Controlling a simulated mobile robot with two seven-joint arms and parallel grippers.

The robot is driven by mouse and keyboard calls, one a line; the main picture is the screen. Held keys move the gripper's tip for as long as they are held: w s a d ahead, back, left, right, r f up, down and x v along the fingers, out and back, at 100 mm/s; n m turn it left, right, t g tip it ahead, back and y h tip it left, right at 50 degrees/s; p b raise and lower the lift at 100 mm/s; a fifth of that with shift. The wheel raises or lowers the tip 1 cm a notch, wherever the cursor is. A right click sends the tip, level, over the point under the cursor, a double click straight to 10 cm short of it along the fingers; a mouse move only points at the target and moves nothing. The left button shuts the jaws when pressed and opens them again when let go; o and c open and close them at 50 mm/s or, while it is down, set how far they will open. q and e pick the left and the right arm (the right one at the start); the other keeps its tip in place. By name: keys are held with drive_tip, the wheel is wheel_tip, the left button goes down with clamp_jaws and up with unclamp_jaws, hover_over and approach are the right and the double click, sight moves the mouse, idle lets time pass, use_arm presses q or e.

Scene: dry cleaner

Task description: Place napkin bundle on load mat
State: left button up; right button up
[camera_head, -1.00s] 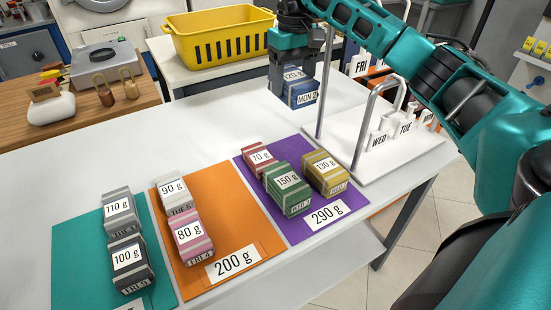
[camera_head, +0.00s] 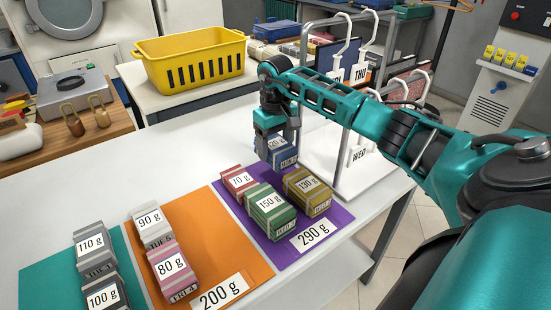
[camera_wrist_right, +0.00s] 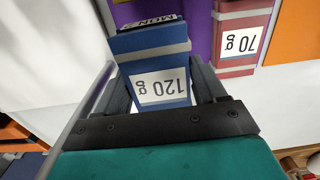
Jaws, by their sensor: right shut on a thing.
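My right gripper (camera_head: 277,137) is shut on a blue napkin bundle (camera_head: 281,151) labelled 120 g. In the right wrist view the blue bundle (camera_wrist_right: 158,62) sits between the fingers, with a MON tag at its far end. The bundle is at the back edge of the purple load mat (camera_head: 325,222), which is marked 290 g; I cannot tell whether it touches the mat. On that mat are the red 70 g bundle (camera_head: 238,180), the green 150 g bundle (camera_head: 270,210) and the yellow 130 g bundle (camera_head: 307,190). My left gripper is not in view.
The orange mat (camera_head: 245,265) marked 200 g holds the 90 g bundle (camera_head: 152,227) and pink 80 g bundle (camera_head: 172,270). The teal mat (camera_head: 45,275) holds two grey bundles. A white rack (camera_head: 365,175) stands right of the gripper. A yellow basket (camera_head: 195,60) is behind.

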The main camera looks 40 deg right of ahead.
wheel_tip(320, 180, down, 4)
drive_tip(key=shift+r, duration=0.25)
drive_tip(key=shift+f, duration=0.35)
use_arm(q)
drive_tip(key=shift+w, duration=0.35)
use_arm(e)
drive_tip(key=shift+f+b, duration=0.15)
drive_tip(key=shift+b, duration=0.15)
drive_tip(key=o, duration=1.1)
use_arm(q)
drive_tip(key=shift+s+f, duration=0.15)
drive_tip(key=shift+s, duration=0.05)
